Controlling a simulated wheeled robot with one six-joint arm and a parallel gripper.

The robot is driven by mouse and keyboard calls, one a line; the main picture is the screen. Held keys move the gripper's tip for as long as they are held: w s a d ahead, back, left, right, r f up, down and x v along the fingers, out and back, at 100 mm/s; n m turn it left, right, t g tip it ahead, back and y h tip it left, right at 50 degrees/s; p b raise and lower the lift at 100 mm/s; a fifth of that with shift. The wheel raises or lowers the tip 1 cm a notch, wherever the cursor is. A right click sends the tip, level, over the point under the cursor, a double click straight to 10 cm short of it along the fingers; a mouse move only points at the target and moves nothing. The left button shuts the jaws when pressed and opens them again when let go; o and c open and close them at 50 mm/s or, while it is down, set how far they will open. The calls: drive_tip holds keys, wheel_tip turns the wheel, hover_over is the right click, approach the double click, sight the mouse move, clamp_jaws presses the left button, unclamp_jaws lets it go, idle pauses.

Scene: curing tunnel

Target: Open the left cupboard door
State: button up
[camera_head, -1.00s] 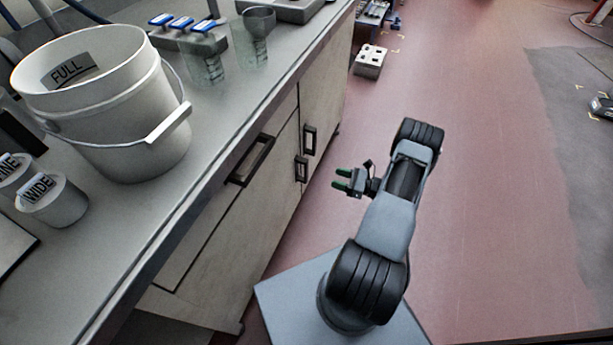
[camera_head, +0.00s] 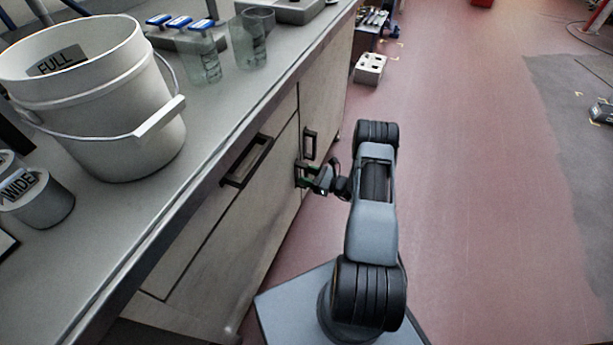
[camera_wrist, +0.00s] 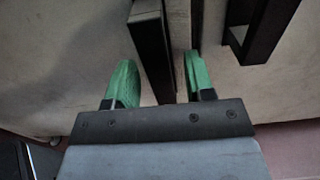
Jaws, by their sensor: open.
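The left cupboard door (camera_head: 243,243) is a pale panel under the bench and looks shut. Its dark bar handle (camera_head: 299,172) is at its right edge, partly hidden by my gripper (camera_head: 313,179). In the wrist view, my gripper (camera_wrist: 160,78) is open, with one green finger on each side of the handle (camera_wrist: 150,45). A gap shows between the left finger and the bar; whether the right finger touches it I cannot tell. The seam between the doors runs just right of the handle.
The right door (camera_head: 326,92) has its own dark handle (camera_head: 310,143) close by, also in the wrist view (camera_wrist: 262,30). A drawer handle (camera_head: 247,161) sticks out above the left door. A white bucket (camera_head: 100,105) stands on the bench.

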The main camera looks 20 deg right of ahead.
drive_tip(key=shift+w+a, duration=0.25)
drive_tip(key=shift+a, duration=0.05)
clamp_jaws()
idle(0.4)
